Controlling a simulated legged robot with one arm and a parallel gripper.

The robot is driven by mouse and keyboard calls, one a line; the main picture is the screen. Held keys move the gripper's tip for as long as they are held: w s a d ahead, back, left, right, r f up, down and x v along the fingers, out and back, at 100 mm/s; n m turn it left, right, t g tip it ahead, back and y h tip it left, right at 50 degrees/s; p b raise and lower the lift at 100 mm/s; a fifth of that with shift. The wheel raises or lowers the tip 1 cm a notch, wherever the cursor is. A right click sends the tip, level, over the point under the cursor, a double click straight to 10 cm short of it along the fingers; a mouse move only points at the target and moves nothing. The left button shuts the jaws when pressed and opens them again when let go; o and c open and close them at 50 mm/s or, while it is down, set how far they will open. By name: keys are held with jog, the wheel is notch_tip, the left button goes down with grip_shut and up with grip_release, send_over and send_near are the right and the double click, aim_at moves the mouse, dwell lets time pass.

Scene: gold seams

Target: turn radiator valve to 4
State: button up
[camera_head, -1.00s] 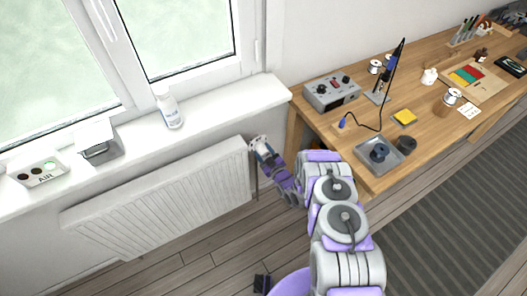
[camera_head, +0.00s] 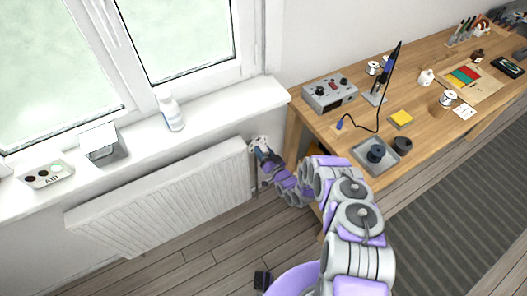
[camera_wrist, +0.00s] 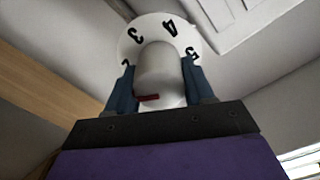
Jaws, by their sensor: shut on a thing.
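The radiator valve has a pale cylindrical knob (camera_wrist: 160,72) and a white dial collar (camera_wrist: 155,24) with the black digits 2, 3, 4 and 5 showing. A red mark (camera_wrist: 148,97) sits on the knob's near end, at its lower left. My gripper (camera_wrist: 162,85) is shut on the knob, one dark finger on each side. In the head view my gripper (camera_head: 262,151) is at the right end of the white radiator (camera_head: 165,200). The valve is mostly hidden there by the gripper.
A wooden desk (camera_head: 440,125) with tools stands right of my arm. The windowsill (camera_head: 220,105) above the radiator holds a white bottle (camera_head: 171,113), a grey box (camera_head: 104,145) and an AIR indicator (camera_head: 48,175). The floor below the radiator is mostly clear.

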jog(key=m, duration=0.6)
jog(key=shift+w+d+m, duration=0.1)
jog(key=shift+d+m, duration=0.1)
jog(key=shift+m, duration=0.1)
jog(key=m, duration=0.5)
jog(key=shift+f, duration=0.2)
jog(key=m+b, duration=0.1)
jog(key=m, duration=0.5)
jog(key=shift+d+f+m, duration=0.1)
jog(key=shift+f+m, duration=0.05)
jog(key=shift+m, duration=0.25)
jog(key=m+b, duration=0.1)
jog(key=m, duration=0.4)
jog(key=shift+f, duration=0.2)
jog(key=shift+s+m, duration=0.2)
jog(key=shift+m, duration=0.1)
jog(key=o, duration=0.8)
jog(key=shift+w+f, duration=0.1)
jog(key=shift+f, duration=0.1)
jog(key=shift+o, duration=1.2)
jog(key=shift+r, duration=0.3)
jog(key=p+v, duration=0.2)
jog(key=v, duration=1.5)
